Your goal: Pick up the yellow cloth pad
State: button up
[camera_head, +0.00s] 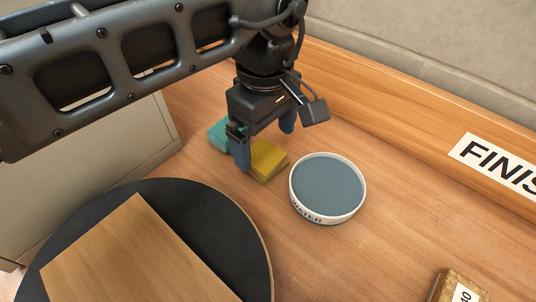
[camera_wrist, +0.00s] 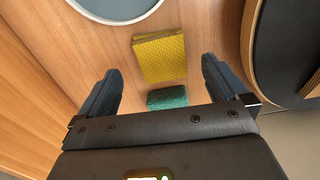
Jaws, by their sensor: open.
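The yellow cloth pad (camera_head: 268,160) lies flat on the wooden table in the head view, left of the water bowl. It also shows in the wrist view (camera_wrist: 160,57), near the middle and ahead of the fingertips. My gripper (camera_head: 264,146) is over the pad in the head view, its blue fingers pointing down; one finger hides part of the pad's left side. I cannot tell the exact height of the fingertips above the table.
A teal pad (camera_head: 218,133) lies beside the yellow one. A white bowl of water (camera_head: 328,186) stands to the right. A round black turntable (camera_head: 250,240) bearing a wooden board (camera_head: 130,262) is at front left. A sponge-like block (camera_head: 458,288) lies at front right. A wooden ledge (camera_head: 400,110) runs behind.

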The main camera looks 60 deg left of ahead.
aim_at(265, 155)
jog(key=shift+a+f, duration=0.1)
jog(key=shift+f, duration=2.25)
jog(key=shift+c, duration=0.5)
jog(key=c, duration=0.9)
